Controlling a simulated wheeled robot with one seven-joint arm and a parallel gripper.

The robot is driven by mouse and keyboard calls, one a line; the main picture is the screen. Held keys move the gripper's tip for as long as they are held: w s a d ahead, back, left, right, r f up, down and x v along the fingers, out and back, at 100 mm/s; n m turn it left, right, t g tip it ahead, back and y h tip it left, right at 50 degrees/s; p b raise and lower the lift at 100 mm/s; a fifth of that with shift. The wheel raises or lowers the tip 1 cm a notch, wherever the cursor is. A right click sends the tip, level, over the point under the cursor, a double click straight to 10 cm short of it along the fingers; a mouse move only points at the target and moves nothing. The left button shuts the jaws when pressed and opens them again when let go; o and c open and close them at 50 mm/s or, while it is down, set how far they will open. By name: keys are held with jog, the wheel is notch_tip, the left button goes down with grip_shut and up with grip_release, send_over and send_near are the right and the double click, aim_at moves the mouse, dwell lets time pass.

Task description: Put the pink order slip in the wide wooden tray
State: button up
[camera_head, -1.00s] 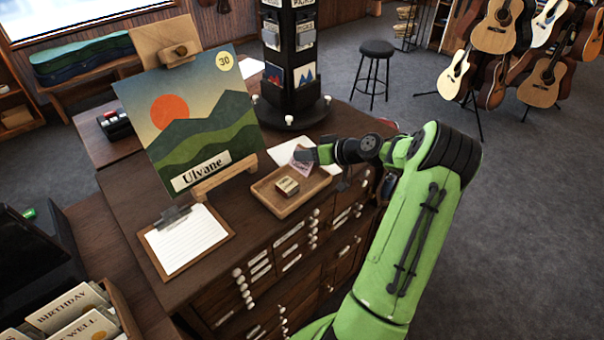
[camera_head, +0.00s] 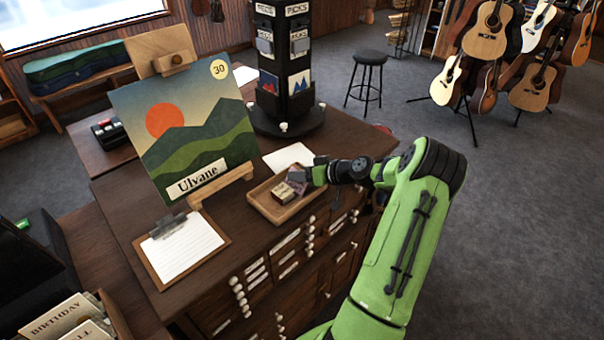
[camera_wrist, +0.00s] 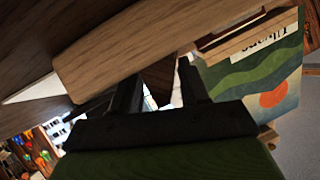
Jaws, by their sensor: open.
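The wide wooden tray (camera_head: 262,207) sits on the dark counter in the head view, right of the clipboard. A small tan box (camera_head: 282,192) is in it. The pink order slip (camera_head: 297,187) shows as a small pinkish patch beside the box, over the tray's right part; whether it lies flat on the floor or leans is too small to tell. My gripper (camera_head: 308,176) is just above and beside it at the tray's right end. In the wrist view my gripper (camera_wrist: 160,88) has its fingers apart, close to a pale wooden edge, with no slip clearly visible between them.
A tilted landscape picture (camera_head: 190,130) on an easel stands behind left of the tray. A clipboard (camera_head: 183,248) lies at the left front. A dark picks display (camera_head: 287,115) stands behind. White paper (camera_head: 288,157) lies behind the tray.

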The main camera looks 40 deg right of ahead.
jog(key=shift+r+p, duration=0.35)
jog(key=b+v, duration=0.2)
jog(key=v, duration=0.9)
jog(key=a+r+n+g+h, duration=0.1)
jog(key=a+r+g, duration=0.2)
jog(key=a, duration=0.9)
jog(key=a+r+n+g, duration=0.2)
jog(key=a+r+g, duration=0.2)
jog(key=a, duration=0.7)
jog(key=s+a+r+h, duration=0.2)
jog(key=s+a+r, duration=0.2)
jog(key=s+a, duration=0.35)
jog(key=s+a+f+m+b, duration=0.1)
jog(key=s+a+f+b, duration=0.1)
jog(key=s, duration=0.6)
jog(key=shift+s+a+f+m+t, duration=0.25)
jog(key=shift+s+a+m+t, duration=0.05)
jog(key=shift+s+m, duration=0.1)
